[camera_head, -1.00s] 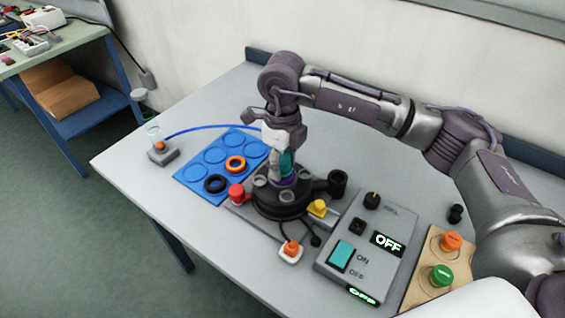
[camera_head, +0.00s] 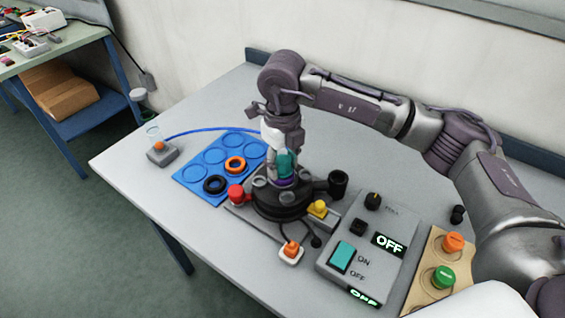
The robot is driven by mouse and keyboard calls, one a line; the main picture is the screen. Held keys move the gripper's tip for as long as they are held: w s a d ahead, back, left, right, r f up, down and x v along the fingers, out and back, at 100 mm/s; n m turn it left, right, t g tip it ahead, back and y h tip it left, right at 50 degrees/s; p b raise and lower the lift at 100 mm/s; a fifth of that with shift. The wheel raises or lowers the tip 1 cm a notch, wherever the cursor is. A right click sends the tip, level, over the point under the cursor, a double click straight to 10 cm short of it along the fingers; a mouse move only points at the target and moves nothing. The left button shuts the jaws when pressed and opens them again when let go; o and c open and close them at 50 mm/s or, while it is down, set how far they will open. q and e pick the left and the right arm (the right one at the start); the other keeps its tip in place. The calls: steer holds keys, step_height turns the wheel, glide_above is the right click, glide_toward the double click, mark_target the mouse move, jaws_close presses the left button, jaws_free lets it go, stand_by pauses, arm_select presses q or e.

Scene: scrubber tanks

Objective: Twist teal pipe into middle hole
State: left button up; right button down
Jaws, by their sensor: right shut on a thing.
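The teal pipe (camera_head: 286,162) stands upright at the top of the round black tank base (camera_head: 281,205), above a purple ring (camera_head: 284,181) in its middle. My right gripper (camera_head: 279,163) comes down from above and is shut on the teal pipe. Its fingers hide part of the pipe, and the middle hole itself is hidden beneath. I cannot tell how deep the pipe sits. My left gripper does not show.
A control box (camera_head: 367,245) reading OFF stands to the right. A wooden board (camera_head: 425,280) holds orange and green caps. The table's left front is clear.

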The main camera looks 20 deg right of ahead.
steer(key=shift+f, duration=0.25)
stand_by(0.5)
steer(key=shift+c, duration=2.4)
jaws_free()
steer(key=o, duration=0.5)
steer(key=shift+r, duration=0.15)
